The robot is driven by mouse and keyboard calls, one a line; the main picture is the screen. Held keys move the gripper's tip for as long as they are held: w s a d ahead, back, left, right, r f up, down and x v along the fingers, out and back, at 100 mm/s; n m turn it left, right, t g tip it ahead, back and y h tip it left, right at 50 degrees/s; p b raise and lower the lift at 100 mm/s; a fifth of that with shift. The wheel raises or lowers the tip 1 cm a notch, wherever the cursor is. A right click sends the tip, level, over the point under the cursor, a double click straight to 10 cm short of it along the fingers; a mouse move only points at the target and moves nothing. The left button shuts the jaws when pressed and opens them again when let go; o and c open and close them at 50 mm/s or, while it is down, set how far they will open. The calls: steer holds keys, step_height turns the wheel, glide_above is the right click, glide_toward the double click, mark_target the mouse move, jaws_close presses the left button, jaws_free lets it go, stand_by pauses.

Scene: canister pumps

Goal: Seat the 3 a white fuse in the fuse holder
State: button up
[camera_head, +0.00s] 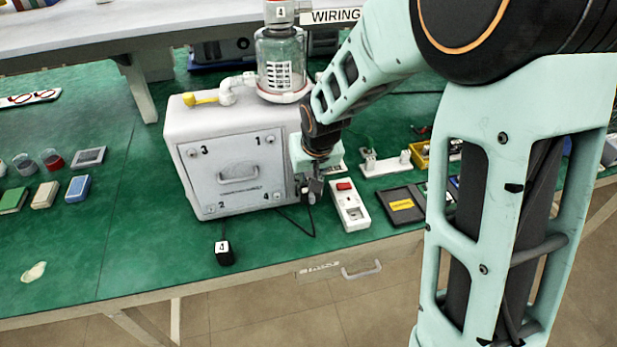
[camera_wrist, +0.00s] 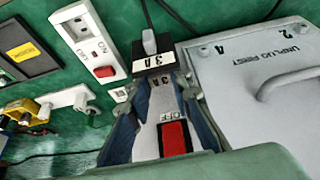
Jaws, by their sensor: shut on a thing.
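My gripper (camera_head: 312,190) points down beside the lower right corner of the white canister pump housing (camera_head: 235,175). In the wrist view its two dark fingers flank a pale piece (camera_wrist: 160,103) marked "3 A", which I take to be the white fuse, with a red switch (camera_wrist: 174,138) marked OFF near the wrist. At the fingertips is a black block (camera_wrist: 154,63) also marked "3 A", with a grey tip (camera_wrist: 149,42). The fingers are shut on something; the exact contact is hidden. I cannot tell which part is the fuse holder, or whether the fuse is inside it.
A white switched socket (camera_head: 349,207) lies just right of my gripper, with a dark pad bearing a yellow label (camera_head: 402,205) beyond. A black plug marked 4 (camera_head: 224,252) and its cord lie in front of the housing. The green bench (camera_head: 110,270) is mostly clear at front left.

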steer(key=o, duration=0.8)
steer(key=shift+f, duration=0.1)
steer(key=shift+r, duration=0.55)
steer(key=p+v, duration=0.1)
steer(key=v, duration=1)
steer(key=shift+s+d+r, duration=0.1)
steer(key=shift+s, duration=0.1)
